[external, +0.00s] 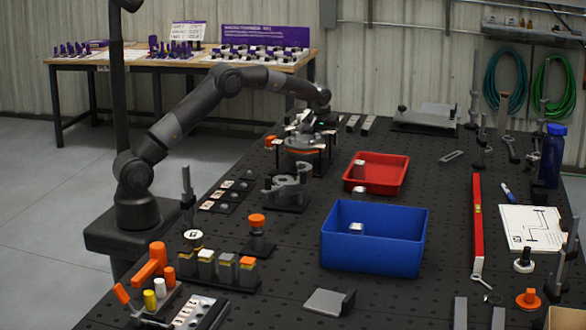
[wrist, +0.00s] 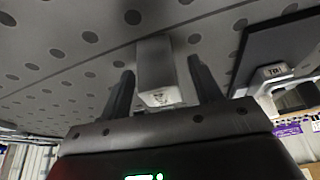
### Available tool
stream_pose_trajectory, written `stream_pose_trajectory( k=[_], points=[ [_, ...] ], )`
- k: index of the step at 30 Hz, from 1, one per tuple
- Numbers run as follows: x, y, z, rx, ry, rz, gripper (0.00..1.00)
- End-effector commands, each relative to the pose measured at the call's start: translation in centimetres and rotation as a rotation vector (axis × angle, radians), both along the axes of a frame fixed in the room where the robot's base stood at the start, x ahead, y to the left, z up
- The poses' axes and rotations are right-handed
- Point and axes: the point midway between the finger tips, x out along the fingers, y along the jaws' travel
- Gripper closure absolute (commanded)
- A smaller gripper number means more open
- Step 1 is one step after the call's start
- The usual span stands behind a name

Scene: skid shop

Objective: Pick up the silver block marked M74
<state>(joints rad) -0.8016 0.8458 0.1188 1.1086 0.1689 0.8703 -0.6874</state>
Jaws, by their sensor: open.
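In the wrist view a silver block (wrist: 156,72) stands on the dark perforated table top, between the two fingers of my gripper (wrist: 157,88). A small mark shows on its near end, but I cannot read it as M74. The fingers are open, one on each side of the block, and I see no clear grip on it. In the external view my gripper (external: 308,122) is low at the far left part of the table, where the block between the fingers cannot be made out.
Two silver blocks (external: 360,124) lie to the right of my gripper. A fixture with an orange ring (external: 304,152) stands just in front. A red tray (external: 378,187) and a blue bin (external: 375,253) each hold a small silver piece. A dark plate (wrist: 282,45) shows right in the wrist view.

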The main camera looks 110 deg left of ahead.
Motion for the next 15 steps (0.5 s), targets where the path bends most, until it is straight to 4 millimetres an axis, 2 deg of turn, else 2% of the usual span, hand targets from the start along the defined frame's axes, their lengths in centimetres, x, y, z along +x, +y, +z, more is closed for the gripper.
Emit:
stream_pose_trajectory(
  k=[5, 15],
  points=[
    [0.03, 0.02, 0.01, 0.001, -0.001, 0.000, 0.42],
    [0.03, -0.01, 0.03, 0.000, -0.001, 0.000, 0.69]
  ],
)
